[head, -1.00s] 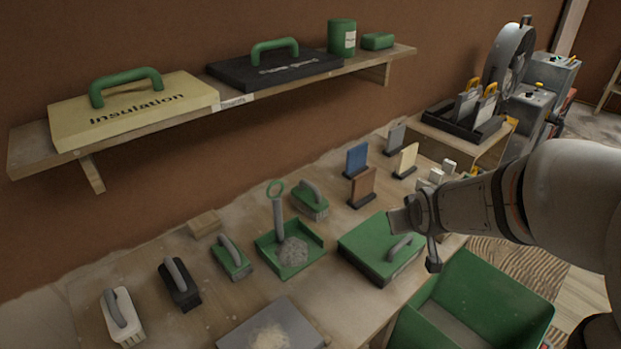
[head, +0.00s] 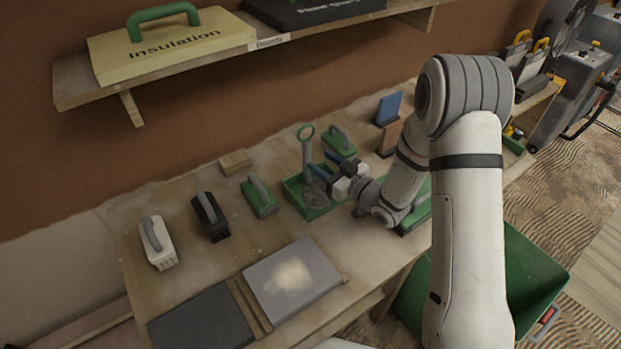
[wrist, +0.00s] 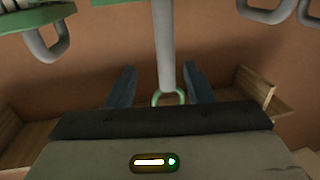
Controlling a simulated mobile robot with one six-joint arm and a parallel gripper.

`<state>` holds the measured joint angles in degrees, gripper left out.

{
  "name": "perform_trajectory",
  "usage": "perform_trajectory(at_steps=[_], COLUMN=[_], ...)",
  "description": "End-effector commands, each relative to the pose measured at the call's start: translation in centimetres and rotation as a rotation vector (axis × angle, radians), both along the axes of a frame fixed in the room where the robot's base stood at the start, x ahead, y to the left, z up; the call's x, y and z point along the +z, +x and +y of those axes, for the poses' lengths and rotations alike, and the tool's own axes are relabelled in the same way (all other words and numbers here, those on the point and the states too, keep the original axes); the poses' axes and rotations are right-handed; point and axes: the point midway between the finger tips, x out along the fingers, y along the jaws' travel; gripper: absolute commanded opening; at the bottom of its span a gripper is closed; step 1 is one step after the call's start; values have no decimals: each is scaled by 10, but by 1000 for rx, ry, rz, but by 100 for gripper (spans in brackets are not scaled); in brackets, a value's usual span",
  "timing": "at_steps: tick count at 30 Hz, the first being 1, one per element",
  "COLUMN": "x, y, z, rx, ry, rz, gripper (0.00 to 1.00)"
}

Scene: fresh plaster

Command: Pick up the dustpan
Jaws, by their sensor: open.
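The green dustpan (head: 292,187) lies on the wooden bench with grey debris in it. Its grey handle (head: 307,157) stands upright and ends in a green ring (head: 306,132). My gripper (head: 322,163) is open and empty at the right of the handle, above the pan, with its fingers pointing at the handle. In the wrist view the grey handle (wrist: 164,45) runs down between the two dark blue fingers (wrist: 159,85), apart from both, with the green ring (wrist: 158,98) at its lower end. My arm and gripper hide part of the pan's right side.
A green-bodied brush (head: 340,141) stands close behind the gripper, and another (head: 259,196) is left of the dustpan. A black brush (head: 210,216) and a white brush (head: 158,243) are further left. A shelf (head: 85,92) overhangs behind. A green bin (head: 535,270) stands at the right.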

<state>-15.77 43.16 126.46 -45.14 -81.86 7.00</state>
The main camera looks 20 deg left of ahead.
Motion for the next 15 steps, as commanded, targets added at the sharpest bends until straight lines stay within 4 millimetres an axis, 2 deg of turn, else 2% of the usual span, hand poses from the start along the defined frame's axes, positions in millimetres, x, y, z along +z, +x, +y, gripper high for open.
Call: perform_trajectory(at_steps=[11, 15], x=[2, 4], y=[14, 23], z=[36, 56], rx=[13, 13], ry=[16, 15], rz=[-2, -2], gripper=[47, 47])
